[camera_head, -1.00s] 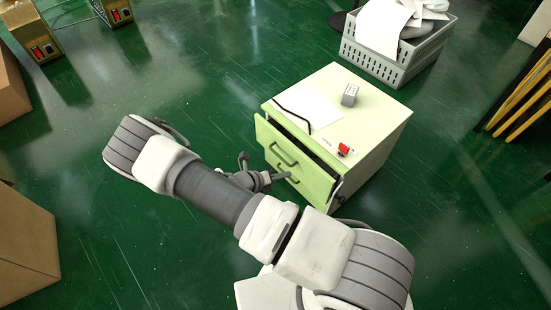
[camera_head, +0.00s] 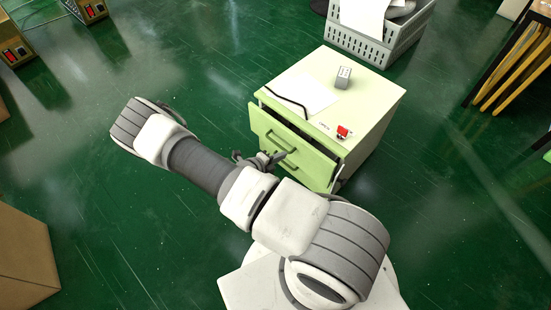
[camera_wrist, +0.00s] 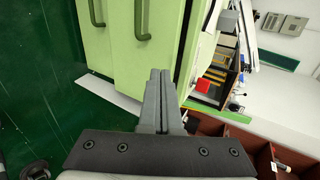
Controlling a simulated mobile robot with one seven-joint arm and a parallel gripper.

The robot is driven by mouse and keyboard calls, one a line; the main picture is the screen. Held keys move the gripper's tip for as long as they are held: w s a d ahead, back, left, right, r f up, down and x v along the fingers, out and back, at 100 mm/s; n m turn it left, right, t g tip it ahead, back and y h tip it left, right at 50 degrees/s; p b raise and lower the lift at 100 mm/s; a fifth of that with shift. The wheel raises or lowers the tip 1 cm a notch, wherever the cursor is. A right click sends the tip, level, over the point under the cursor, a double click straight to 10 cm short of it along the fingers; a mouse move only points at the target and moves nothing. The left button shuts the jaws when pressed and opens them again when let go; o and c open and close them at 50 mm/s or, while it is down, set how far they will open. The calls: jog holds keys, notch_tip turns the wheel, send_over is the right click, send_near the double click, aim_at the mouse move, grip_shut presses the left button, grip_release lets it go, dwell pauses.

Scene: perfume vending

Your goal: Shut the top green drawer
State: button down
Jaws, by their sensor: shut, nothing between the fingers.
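The light green cabinet (camera_head: 375,98) stands on the green floor. Its top green drawer (camera_head: 308,158) is partly out, with a dark gap between its front and the cabinet top. The drawer front has a dark handle (camera_head: 283,143), and its front also shows in the wrist view (camera_wrist: 150,58). My gripper (camera_head: 281,156) is in front of the drawer fronts, near the handles. In the wrist view my gripper (camera_wrist: 160,74) is shut and empty, with its fingertips overlapping the drawer front. I cannot tell whether they touch it.
On the cabinet top are a white paper sheet (camera_head: 305,94), a grey box (camera_head: 343,77) and a small red item (camera_head: 343,131). A grey crate (camera_head: 378,50) stands behind. A cardboard box (camera_head: 25,255) is at the lower left. The floor left of the cabinet is clear.

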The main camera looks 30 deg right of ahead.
aim_at(303, 141)
jog(key=x, duration=0.2)
jog(key=b+x, duration=0.1)
jog(key=x, duration=0.2)
jog(key=r+b+x, duration=0.1)
jog(key=x, duration=0.1)
jog(key=shift+w+d+f, duration=0.15)
jog(key=shift+w+d, duration=0.05)
jog(key=shift+d, duration=0.35)
jog(key=shift+w+d, duration=0.2)
jog(key=shift+d, duration=0.35)
jog(key=shift+d+r, duration=0.15)
jog(key=shift+r, duration=0.05)
jog(key=shift+w+d+f, duration=0.1)
jog(key=shift+w+d, duration=0.1)
jog(key=shift+d, duration=0.35)
jog(key=shift+w+d, duration=0.25)
jog(key=shift+d, duration=0.3)
